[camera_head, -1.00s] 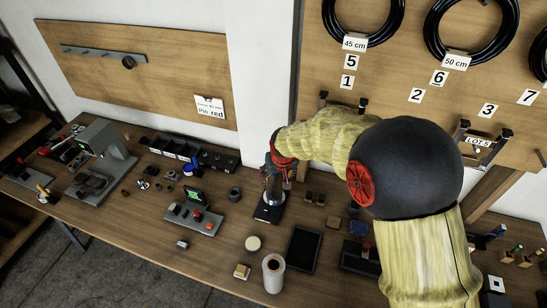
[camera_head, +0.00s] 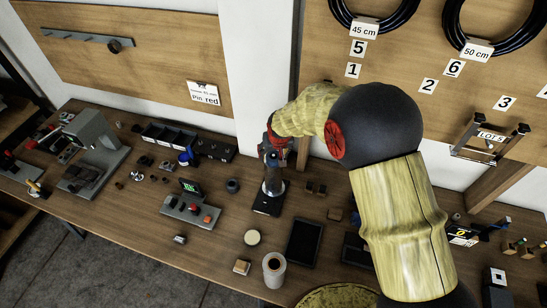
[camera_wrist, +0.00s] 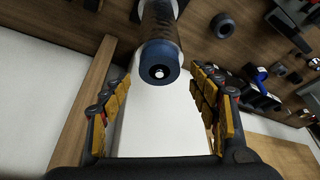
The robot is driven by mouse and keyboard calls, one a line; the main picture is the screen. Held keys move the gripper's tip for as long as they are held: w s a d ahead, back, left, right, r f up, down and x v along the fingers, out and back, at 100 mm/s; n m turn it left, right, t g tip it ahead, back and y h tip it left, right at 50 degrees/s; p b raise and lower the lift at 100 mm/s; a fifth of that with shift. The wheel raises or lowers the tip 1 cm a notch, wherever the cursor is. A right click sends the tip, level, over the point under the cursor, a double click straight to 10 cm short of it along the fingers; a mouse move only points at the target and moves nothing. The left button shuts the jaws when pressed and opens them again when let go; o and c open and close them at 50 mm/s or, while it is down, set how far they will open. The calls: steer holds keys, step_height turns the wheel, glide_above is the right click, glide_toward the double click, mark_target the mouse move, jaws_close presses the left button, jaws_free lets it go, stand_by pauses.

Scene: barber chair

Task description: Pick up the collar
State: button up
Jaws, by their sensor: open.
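An upright cylinder with a dark blue end (camera_wrist: 160,62) and a pale centre dot points at the wrist camera. In the head view this grey post (camera_head: 272,180) stands on a small black base on the bench. My gripper (camera_wrist: 158,88) is open, with its yellow-padded fingers on either side of the post's end. In the head view my gripper (camera_head: 279,150) is at the top of the post and partly hides it. I cannot tell whether the blue end is the collar. A loose dark ring (camera_head: 232,186) lies left of the post and also shows in the wrist view (camera_wrist: 222,25).
A device with red buttons (camera_head: 190,209) and a blue-topped item (camera_head: 187,156) are left of the post. A black tray (camera_head: 304,242), a white roll (camera_head: 274,268) and a pale disc (camera_head: 252,237) lie in front. Small brown blocks (camera_head: 316,188) lie close on the right. The wall is behind.

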steer(key=x, duration=0.3)
steer(key=shift+r, duration=0.1)
steer(key=shift+s+r, duration=0.1)
steer(key=shift+c, duration=0.2)
steer(key=c, duration=1.1)
steer(key=shift+c, duration=0.6)
steer(key=shift+r, duration=0.45)
step_height(320, 180, up, 2)
steer(key=shift+r, duration=0.1)
steer(key=s+r+b, duration=0.1)
steer(key=s+r, duration=0.9)
steer(key=s, duration=0.4)
steer(key=shift+a, duration=0.35)
